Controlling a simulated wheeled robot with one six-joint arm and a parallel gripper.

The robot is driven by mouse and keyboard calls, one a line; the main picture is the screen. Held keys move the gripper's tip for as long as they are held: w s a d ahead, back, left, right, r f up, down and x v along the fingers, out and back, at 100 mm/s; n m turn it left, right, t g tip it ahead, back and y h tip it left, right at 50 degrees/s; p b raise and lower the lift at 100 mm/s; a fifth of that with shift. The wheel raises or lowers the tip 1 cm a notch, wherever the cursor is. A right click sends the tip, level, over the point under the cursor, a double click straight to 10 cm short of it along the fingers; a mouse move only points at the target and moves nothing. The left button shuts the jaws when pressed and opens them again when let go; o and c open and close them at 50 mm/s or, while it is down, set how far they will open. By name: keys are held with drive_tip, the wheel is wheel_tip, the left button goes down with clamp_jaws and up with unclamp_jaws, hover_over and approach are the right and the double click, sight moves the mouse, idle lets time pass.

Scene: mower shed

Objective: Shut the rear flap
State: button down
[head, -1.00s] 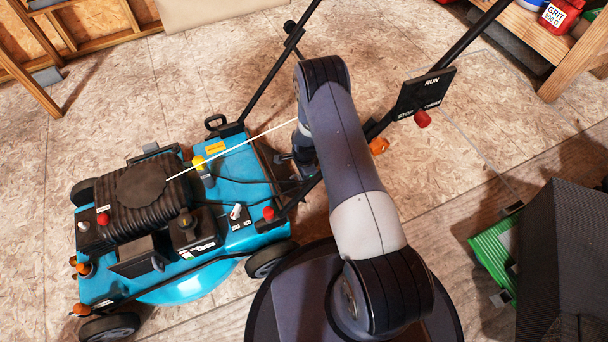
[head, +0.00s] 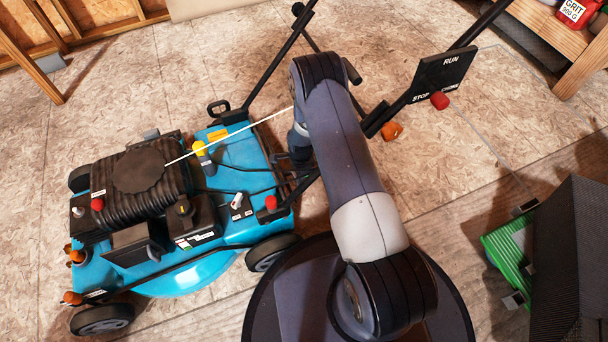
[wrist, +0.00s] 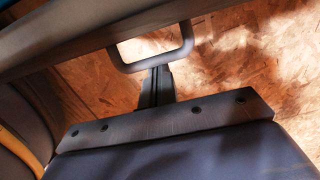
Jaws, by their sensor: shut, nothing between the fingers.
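The teal mower (head: 225,180) stands on the board floor left of my arm. Its rear end faces right, and my arm covers part of it. In the wrist view a dark panel (wrist: 90,35), which looks like the raised rear flap, crosses the top. A pale-lit loop handle (wrist: 128,66) hangs from its edge. My gripper (wrist: 158,70) is shut and empty, with its fingertips at the loop's lower bar. I cannot tell whether they touch it. In the head view my gripper is hidden behind my arm, and the flap cannot be made out.
The mower's handlebar (head: 280,58) rises past my arm, with a RUN/STOP panel (head: 442,75) and a red knob (head: 439,101) on its right side. A dark box (head: 568,265) and a green item (head: 505,255) are at right. Shelving stands at upper right. Floor behind the mower's left is clear.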

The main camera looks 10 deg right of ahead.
drive_tip(key=shift+s+a+f+y+b, duration=0.1)
drive_tip(key=shift+a+f+y+b, duration=0.3)
drive_tip(key=shift+a+y, duration=0.2)
drive_tip(key=shift+r, duration=0.1)
idle(0.4)
